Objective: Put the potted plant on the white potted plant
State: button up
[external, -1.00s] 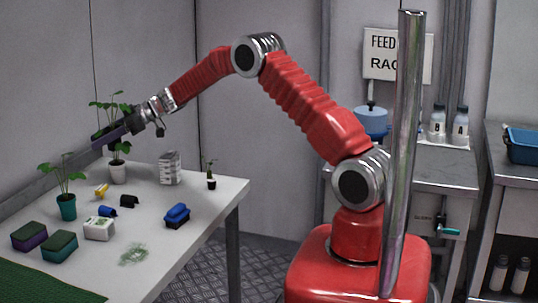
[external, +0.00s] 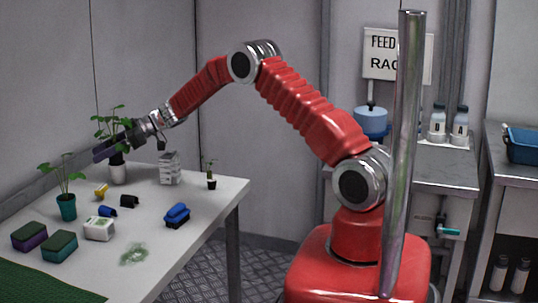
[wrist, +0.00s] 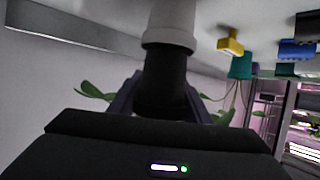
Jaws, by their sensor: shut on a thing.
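My gripper (external: 108,149) is shut on a potted plant with a dark pot (wrist: 165,75) and green leaves (external: 112,118) that rise above the fingers in the external view. The gripper also shows in the wrist view (wrist: 161,100), one finger on each side of the dark pot. The white potted plant (external: 118,174) stands upright at the back of the table, directly under the held pot. In the wrist view the white pot (wrist: 172,20) meets the end of the dark pot, which appears to touch or enter its rim. The white pot's own leaves are mostly hidden.
A teal potted plant (external: 67,208) stands front left of the white pot. A white box stack (external: 169,168) and a small plant (external: 211,182) stand to the right. Several small blocks lie nearer the front. The wall is close behind the table.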

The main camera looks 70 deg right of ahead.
jog(key=o, duration=1.1)
jog(key=shift+f, duration=0.1)
jog(key=v, duration=1.2)
